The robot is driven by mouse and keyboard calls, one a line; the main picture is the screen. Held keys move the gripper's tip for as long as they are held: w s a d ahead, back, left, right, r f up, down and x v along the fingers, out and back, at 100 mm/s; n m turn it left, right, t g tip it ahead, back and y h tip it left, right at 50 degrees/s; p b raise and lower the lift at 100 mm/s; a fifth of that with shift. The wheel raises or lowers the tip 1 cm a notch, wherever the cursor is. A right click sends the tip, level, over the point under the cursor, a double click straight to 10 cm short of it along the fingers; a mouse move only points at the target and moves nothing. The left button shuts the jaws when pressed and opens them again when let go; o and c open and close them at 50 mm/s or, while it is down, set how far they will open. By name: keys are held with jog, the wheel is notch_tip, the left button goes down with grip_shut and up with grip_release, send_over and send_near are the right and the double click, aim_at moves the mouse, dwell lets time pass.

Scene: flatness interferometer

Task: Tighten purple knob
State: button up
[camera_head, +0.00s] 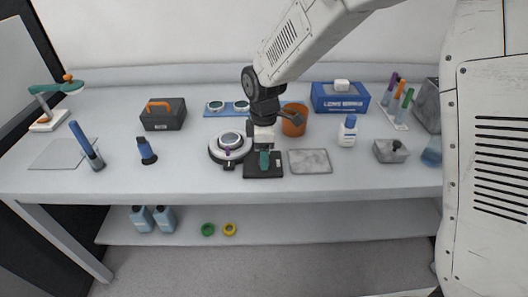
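A round white instrument with a dark ring and a pale glass disc (230,139) stands on the bench left of my gripper. A small purple knob (228,153) shows at its front side. My gripper (264,149) points down just right of the instrument, apart from the knob. It is over a black pad (252,172) that bears a small teal item (264,160). The fingers are too small and overlapped to tell whether they are open or touch the teal item.
A grey plate (310,161) lies right of the pad. An orange cup (294,120) stands behind my gripper. A blue lens tray (227,109) is behind the instrument. A blue-black bottle (146,151) stands to the left, a white bottle (348,131) to the right. The bench's front strip is clear.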

jog(key=shift+f, duration=0.25)
jog(key=c, duration=1)
